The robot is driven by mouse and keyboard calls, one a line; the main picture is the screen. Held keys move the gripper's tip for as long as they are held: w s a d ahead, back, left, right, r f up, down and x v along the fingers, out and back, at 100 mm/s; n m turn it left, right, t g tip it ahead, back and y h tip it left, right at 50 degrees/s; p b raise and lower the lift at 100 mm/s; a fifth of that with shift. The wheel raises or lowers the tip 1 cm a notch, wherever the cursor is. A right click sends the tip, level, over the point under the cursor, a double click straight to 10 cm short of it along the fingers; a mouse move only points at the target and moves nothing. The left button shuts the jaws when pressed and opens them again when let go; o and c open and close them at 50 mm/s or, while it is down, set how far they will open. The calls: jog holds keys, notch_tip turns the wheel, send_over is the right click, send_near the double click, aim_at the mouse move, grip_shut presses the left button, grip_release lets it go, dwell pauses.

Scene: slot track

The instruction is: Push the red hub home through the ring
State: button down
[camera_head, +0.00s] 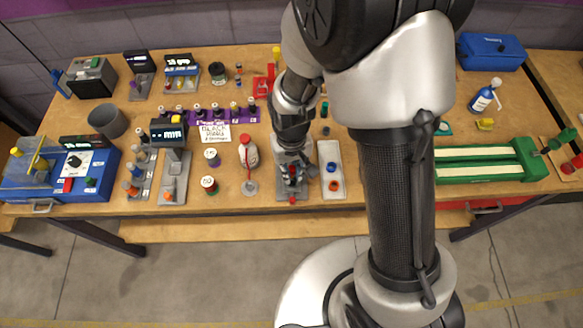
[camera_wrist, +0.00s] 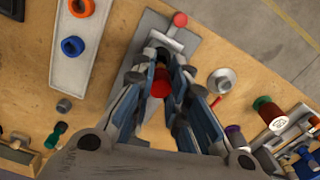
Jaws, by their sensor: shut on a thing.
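The grey slot fixture (camera_head: 293,187) stands near the front edge of the bench, and its flat base also shows in the wrist view (camera_wrist: 207,48). The red hub (camera_wrist: 160,87) sits between my fingers over the fixture. My gripper (camera_wrist: 168,72) points down and is shut on the red hub; in the head view my gripper (camera_head: 292,168) covers most of the fixture. A red knob (camera_wrist: 180,19) on a light bar sticks out at the fixture's front end. I cannot make out a ring around the hub; the fingers hide that area.
Right beside the fixture is a white tray (camera_head: 331,185) with a blue ring (camera_head: 331,167) and an orange ring (camera_head: 333,186). A green vise-like block (camera_head: 480,160) lies to the right.

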jog(key=shift+f+b, duration=1.15)
jog(key=shift+f, duration=0.25)
jog(key=shift+r, duration=0.25)
jog(key=shift+r+p, duration=0.9)
jog(key=shift+p, duration=0.05)
jog(key=shift+f+b, duration=0.95)
jog(key=shift+f, duration=0.15)
dwell(0.6)
jog(key=c, duration=1.5)
grip_release()
